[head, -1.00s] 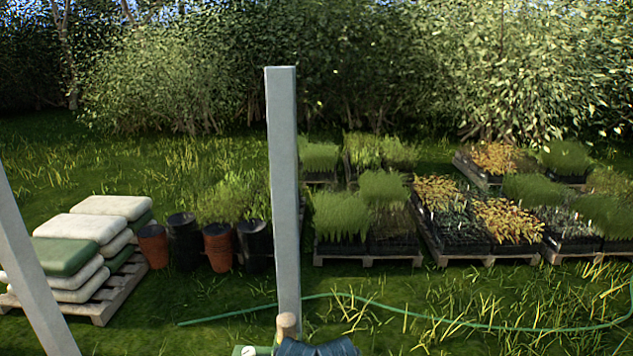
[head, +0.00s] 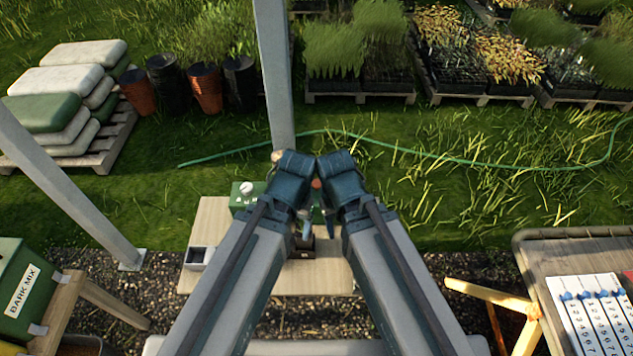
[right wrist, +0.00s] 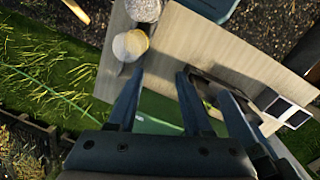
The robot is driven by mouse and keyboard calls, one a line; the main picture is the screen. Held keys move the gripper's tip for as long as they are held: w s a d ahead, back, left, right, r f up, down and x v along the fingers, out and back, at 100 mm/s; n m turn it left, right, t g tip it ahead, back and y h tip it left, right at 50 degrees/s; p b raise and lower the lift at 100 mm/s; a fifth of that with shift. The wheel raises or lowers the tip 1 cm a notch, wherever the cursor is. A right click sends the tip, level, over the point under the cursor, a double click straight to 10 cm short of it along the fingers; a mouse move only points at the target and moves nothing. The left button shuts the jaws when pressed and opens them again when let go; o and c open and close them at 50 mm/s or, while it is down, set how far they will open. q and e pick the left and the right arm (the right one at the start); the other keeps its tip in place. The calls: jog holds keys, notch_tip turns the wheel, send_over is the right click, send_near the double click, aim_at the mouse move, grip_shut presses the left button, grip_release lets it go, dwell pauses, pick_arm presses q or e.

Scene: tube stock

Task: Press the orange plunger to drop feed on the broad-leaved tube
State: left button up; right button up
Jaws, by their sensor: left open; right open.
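A small orange-red spot (head: 316,184) shows between my two grippers in the head view; it may be the orange plunger, mostly hidden. A green box (head: 246,192) with a white round knob sits at the back of the bench; green also shows in the right wrist view (right wrist: 155,112). My left gripper (head: 304,226) is open and points down over the bench. My right gripper (head: 329,222) is open beside it, its empty fingers (right wrist: 158,75) apart over the bench edge in the right wrist view. I cannot make out the broad-leaved tube.
The wooden bench (head: 213,215) has bare room at left, with a small grey tray (head: 197,258). A grey post (head: 273,80) stands behind it. A table with numbered strips (head: 590,310) is at right; a green bark mix box (head: 22,285) is at left.

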grip_shut()
dwell(1.8)
